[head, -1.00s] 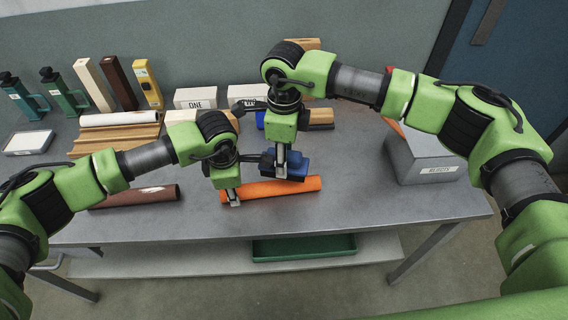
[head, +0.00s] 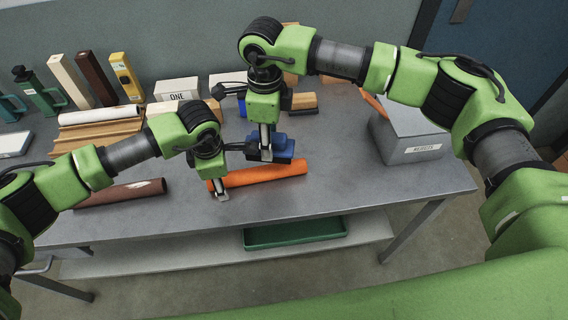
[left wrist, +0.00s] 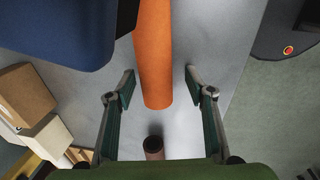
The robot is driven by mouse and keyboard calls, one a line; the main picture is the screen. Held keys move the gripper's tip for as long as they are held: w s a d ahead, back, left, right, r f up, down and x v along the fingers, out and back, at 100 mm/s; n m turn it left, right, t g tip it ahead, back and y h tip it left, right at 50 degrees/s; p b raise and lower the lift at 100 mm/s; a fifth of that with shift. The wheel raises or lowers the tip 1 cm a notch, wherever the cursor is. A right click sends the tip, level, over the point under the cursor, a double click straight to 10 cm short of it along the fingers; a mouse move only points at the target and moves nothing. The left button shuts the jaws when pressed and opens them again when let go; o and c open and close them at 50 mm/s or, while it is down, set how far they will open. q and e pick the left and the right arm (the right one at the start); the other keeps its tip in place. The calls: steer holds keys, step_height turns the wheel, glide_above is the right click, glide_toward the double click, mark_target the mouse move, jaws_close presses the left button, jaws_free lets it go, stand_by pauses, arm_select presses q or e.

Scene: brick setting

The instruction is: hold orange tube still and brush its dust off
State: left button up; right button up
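The orange tube (head: 265,174) lies near the table's front edge; it also shows in the left wrist view (left wrist: 154,50). My left gripper (head: 221,194) is low over the tube's left end. In the left wrist view its fingers (left wrist: 159,80) are apart, one on each side of the tube, with a gap on both sides. My right gripper (head: 267,152) is shut on a blue brush (head: 283,148) just behind or above the middle of the tube. I cannot tell whether the bristles touch it. The brush's blue body (left wrist: 65,30) shows large in the left wrist view. I cannot make out dust.
A brown tube (head: 122,192) lies left of the orange one. A grey labelled box (head: 410,140) stands at the right. Wooden blocks, a white box marked ONE (head: 177,90) and bottles line the back. A green tray (head: 295,232) is below. The table's right front is clear.

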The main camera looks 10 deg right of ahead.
arm_select(q)
steer(key=r, duration=0.5)
steer(key=s+r, duration=0.1)
steer(key=r, duration=0.1)
steer(key=shift+r, duration=0.25)
steer(key=shift+d+r, duration=0.1)
steer(key=shift+r, duration=0.15)
steer(key=shift+d+r, duration=0.1)
